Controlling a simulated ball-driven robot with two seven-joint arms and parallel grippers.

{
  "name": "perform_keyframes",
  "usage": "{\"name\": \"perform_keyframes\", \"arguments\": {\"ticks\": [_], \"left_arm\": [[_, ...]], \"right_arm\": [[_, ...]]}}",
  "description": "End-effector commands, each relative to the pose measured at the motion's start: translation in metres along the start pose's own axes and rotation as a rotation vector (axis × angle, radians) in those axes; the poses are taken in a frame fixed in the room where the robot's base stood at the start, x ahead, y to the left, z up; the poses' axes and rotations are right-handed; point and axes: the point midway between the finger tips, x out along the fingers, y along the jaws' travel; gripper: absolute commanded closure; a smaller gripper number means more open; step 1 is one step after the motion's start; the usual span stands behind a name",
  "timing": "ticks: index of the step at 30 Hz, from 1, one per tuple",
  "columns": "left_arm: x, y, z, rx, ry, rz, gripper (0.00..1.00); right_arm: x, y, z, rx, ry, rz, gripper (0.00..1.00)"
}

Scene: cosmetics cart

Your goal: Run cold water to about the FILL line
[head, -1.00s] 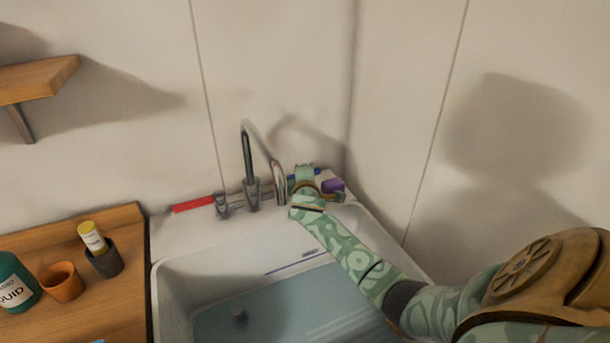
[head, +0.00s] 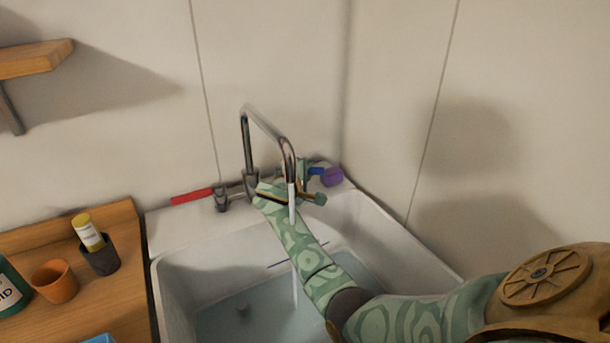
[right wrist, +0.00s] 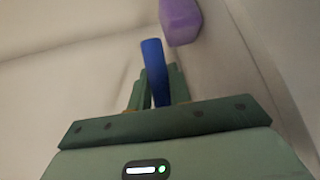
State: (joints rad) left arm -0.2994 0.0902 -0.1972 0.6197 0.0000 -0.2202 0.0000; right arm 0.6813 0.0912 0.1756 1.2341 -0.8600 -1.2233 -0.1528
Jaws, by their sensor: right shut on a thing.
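The tap's curved metal spout (head: 270,125) stands at the back of the white sink (head: 215,252). A pale stream of water (head: 292,203) falls from its end, passing my right forearm into the sink. Water (head: 222,322) covers the sink bottom. A dark line (head: 284,262) on the sink's back wall is above the water and partly hidden by my arm; I cannot read its lettering. My right gripper (head: 305,172) is shut on the blue tap handle (head: 317,171), also seen between the fingers (right wrist: 155,88) in the right wrist view (right wrist: 152,58). My left gripper is not in view.
A red handle (head: 192,196) lies left of the spout. A purple thing (head: 332,177) sits just beyond the blue handle. A wooden counter (head: 110,310) at left holds an orange cup (head: 54,282), a dark cup (head: 101,258) with a yellow-capped tube, and a green bottle (head: 10,288).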

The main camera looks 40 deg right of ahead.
Motion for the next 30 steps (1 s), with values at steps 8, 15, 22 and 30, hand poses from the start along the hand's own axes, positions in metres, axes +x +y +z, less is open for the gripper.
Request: {"name": "perform_keyframes", "arguments": {"ticks": [8,15,22,30], "left_arm": [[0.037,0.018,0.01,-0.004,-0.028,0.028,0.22],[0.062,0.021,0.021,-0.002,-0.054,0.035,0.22],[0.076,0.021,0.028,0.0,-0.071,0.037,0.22],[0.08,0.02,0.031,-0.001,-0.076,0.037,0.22]], "right_arm": [[-0.014,-0.014,0.002,0.048,-0.239,-0.027,1.0],[-0.025,-0.015,0.003,0.082,-0.399,-0.04,1.0],[-0.032,-0.013,0.004,0.1,-0.491,-0.047,1.0],[-0.035,-0.011,0.005,0.112,-0.528,-0.05,1.0]]}}
